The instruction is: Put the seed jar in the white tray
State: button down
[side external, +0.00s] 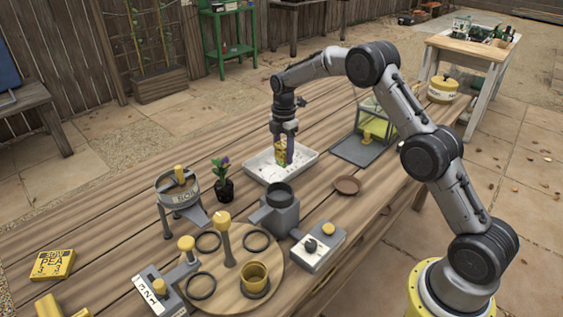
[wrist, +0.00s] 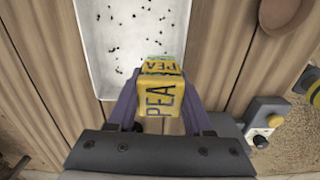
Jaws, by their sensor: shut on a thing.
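The seed jar (side external: 280,153) is yellow with dark lettering that reads PEA in the wrist view (wrist: 160,98). My gripper (side external: 287,152) is shut on it, with a finger on each side in the wrist view (wrist: 160,88). The white tray (side external: 258,174) is a shallow rectangle with dark specks on its floor; it also shows in the wrist view (wrist: 105,60). In the side view the jar is at the tray's back middle. I cannot tell whether it touches the tray floor.
A potted purple flower (side external: 223,185) and a grey machine with a round cup (side external: 277,213) stand close in front of the tray. A brown dish (side external: 347,185) is to its right. A glass-sided box (side external: 367,135) stands behind right. A round wooden board (side external: 240,290) carries several items.

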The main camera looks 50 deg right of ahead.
aim_at(282, 162)
jog(key=shift+w+d+f, duration=0.1)
jog(key=shift+w+f, duration=0.45)
jog(key=shift+f, duration=1.5)
jog(key=shift+f, duration=0.15)
jog(key=c, duration=0.6)
grip_release()
